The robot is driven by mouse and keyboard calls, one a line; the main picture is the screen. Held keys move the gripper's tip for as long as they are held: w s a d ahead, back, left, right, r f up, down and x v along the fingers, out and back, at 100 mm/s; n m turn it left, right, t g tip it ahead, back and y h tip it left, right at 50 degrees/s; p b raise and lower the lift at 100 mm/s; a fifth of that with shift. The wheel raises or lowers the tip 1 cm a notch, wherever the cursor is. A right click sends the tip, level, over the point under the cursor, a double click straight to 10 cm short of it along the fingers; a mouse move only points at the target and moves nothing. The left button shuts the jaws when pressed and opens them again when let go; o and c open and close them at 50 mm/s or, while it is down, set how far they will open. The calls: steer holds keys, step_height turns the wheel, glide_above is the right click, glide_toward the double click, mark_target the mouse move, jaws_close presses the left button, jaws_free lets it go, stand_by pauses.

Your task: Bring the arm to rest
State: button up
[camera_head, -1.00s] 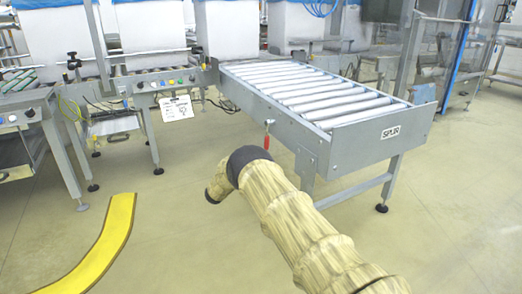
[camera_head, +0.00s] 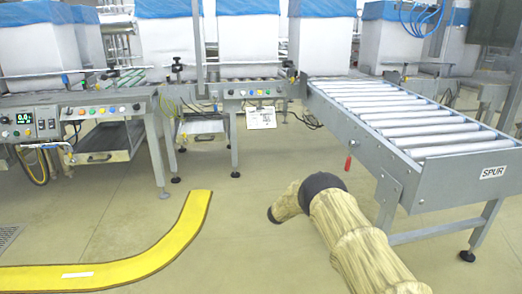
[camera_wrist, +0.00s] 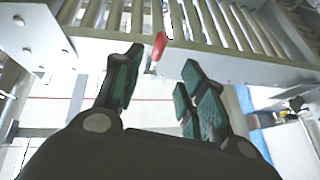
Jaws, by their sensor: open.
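My arm, in a tan ribbed cover, reaches forward from the lower right of the head view, and its covered end points left and down over the floor. My gripper's fingers do not show in the head view. In the wrist view my gripper (camera_wrist: 160,90) is open, with its green-padded fingers apart and nothing between them. Beyond the fingertips is the underside and side rail of the roller conveyor (camera_head: 400,135). A red handle (camera_wrist: 158,46) hangs from that conveyor and appears between the fingers, farther off. The same red handle (camera_head: 348,164) hangs under the rail in the head view.
Several white boxes with blue liners, such as one box (camera_head: 245,40), stand on the line at the back. A control panel (camera_head: 33,121) is at left. A yellow curved floor strip (camera_head: 150,255) lies at lower left. The floor (camera_head: 240,225) between it and my arm is clear.

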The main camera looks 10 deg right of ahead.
steer(key=s+a+f+n+t+y+p, duration=0.2)
steer(key=s+a+f+n+t+y, duration=0.15)
steer(key=f+n+y, duration=0.2)
steer(key=s+a+f+n+t+y+p, duration=0.1)
steer(key=s+a+f+n+t+y, duration=0.25)
steer(key=f, duration=0.35)
steer(key=s+a+f+n+t+y+p, duration=0.25)
steer(key=f+n+t+y, duration=0.2)
steer(key=f, duration=0.25)
steer(key=s+a+f+n+g+y+p, duration=0.1)
steer(key=s+a+f+g+y, duration=0.2)
steer(key=s, duration=0.5)
steer(key=s+a+f+n+g+y+p, duration=0.1)
steer(key=s+a+f+n+g+y, duration=0.2)
steer(key=s, duration=0.5)
steer(key=s+a+g+y+p, duration=0.1)
steer(key=s+a+g+y, duration=0.15)
steer(key=s, duration=1.15)
steer(key=s+a+g+y+p, duration=0.1)
steer(key=s+a+g, duration=0.2)
steer(key=s, duration=1.1)
steer(key=s+a+r+g+y+p, duration=0.1)
steer(key=s+r+g, duration=0.15)
steer(key=s, duration=0.35)
steer(key=s+r+g+p, duration=0.1)
steer(key=s+r, duration=0.2)
steer(key=s, duration=0.3)
step_height(320, 180, up, 37)
steer(key=p, duration=3.7)
steer(key=shift+a+r, duration=0.15)
